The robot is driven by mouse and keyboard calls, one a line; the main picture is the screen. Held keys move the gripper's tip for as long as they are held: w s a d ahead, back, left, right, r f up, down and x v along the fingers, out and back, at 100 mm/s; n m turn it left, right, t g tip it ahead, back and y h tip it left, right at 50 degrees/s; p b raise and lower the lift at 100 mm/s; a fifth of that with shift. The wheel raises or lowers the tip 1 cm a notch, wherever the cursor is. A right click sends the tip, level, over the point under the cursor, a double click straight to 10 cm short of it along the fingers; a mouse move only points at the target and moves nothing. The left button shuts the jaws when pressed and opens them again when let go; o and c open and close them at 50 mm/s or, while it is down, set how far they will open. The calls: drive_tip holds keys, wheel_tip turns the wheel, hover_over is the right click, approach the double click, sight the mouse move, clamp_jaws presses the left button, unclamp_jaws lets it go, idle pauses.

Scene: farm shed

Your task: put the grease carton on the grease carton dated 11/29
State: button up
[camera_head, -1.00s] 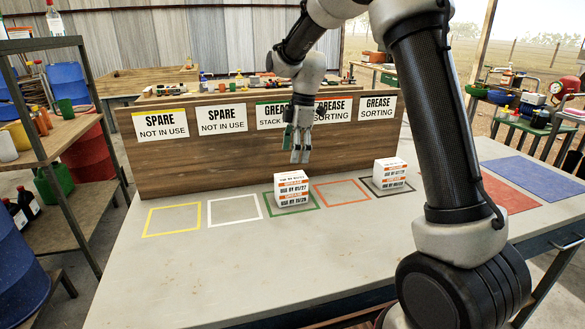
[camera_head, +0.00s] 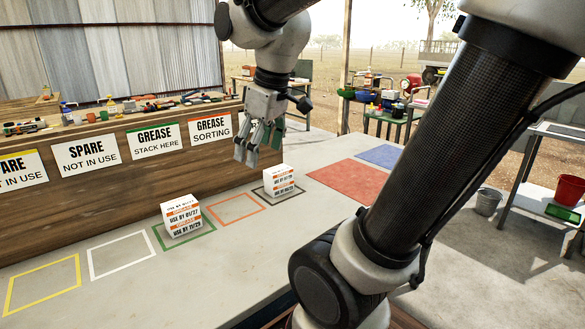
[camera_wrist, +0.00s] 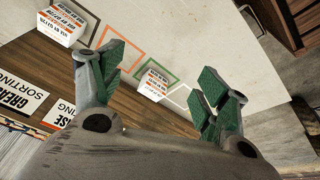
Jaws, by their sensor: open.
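A white-and-orange grease carton block (camera_head: 182,222) stands in the green square (camera_head: 158,238) before the "STACK HERE" sign. Its front has two bands, the upper seemingly reading 01/27 and the lower 11/29, as if two flat cartons are stacked. A similar block (camera_head: 279,181) stands in the dark square to the right; its dates are too small to read surely. My gripper (camera_head: 258,150) is open and empty, above and behind the right-hand block, near the board. In the wrist view, the green-square block (camera_wrist: 153,84) shows between my spread fingers (camera_wrist: 165,78), and the other block (camera_wrist: 60,22) at upper left.
The wooden board (camera_head: 90,205) with signs rises behind the squares. The orange (camera_head: 236,223), white (camera_head: 122,279) and yellow (camera_head: 42,312) squares are empty. Red (camera_head: 348,182) and blue (camera_head: 380,156) areas to the right look bare. Tools and bottles lie behind the board.

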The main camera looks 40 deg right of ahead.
drive_tip(key=s+d+f+m+t, duration=0.1)
drive_tip(key=s+m, duration=0.3)
drive_tip(key=s, duration=0.4)
drive_tip(key=shift+s+d+f+m+h, duration=0.35)
drive_tip(key=shift+d+f, duration=0.25)
drive_tip(key=shift+f, duration=0.25)
